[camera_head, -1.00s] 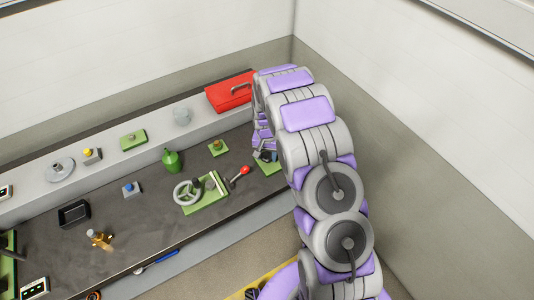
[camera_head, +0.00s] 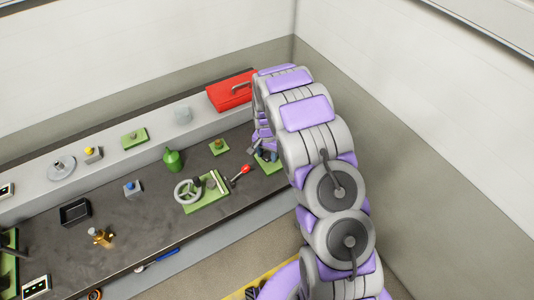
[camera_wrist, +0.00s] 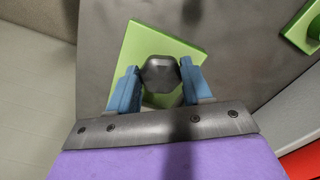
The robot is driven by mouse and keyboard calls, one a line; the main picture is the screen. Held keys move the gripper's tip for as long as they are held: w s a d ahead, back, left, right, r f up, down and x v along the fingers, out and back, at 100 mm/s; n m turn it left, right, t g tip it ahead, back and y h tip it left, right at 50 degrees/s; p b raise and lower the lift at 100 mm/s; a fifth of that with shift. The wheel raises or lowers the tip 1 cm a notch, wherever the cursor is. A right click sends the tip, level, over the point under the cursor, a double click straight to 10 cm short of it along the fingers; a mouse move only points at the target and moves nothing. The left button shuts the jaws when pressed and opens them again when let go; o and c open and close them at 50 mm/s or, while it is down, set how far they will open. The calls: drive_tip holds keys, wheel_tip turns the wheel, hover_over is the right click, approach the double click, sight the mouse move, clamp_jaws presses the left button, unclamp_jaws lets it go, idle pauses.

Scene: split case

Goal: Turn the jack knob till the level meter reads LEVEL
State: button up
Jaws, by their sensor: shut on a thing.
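The dark hexagonal knob (camera_wrist: 160,74) sits above a green plate (camera_wrist: 175,43) in the wrist view. My gripper (camera_wrist: 156,84) is shut on the knob, with one blue finger on each side of it. In the head view my gripper (camera_head: 263,152) is low at the right end of the bench, over a green plate there, and my arm hides part of that area. I cannot pick out the level meter or its reading in either view.
On the dark bench (camera_head: 130,212), a red-tipped lever (camera_head: 244,169) and a grey handwheel (camera_head: 187,191) stand left of my gripper. A red case (camera_head: 229,95) lies on the raised back ledge. A wall rises close to the right of my arm.

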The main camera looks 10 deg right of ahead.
sight(267, 155)
drive_tip(key=o, duration=0.8)
drive_tip(key=shift+w+r, duration=0.1)
drive_tip(key=shift+w, duration=0.05)
drive_tip(key=shift+c, duration=0.2)
wheel_tip(267, 155, up, 17)
drive_tip(key=p, duration=0.1)
drive_tip(key=shift+r, duration=0.15)
drive_tip(key=shift+a, duration=0.1)
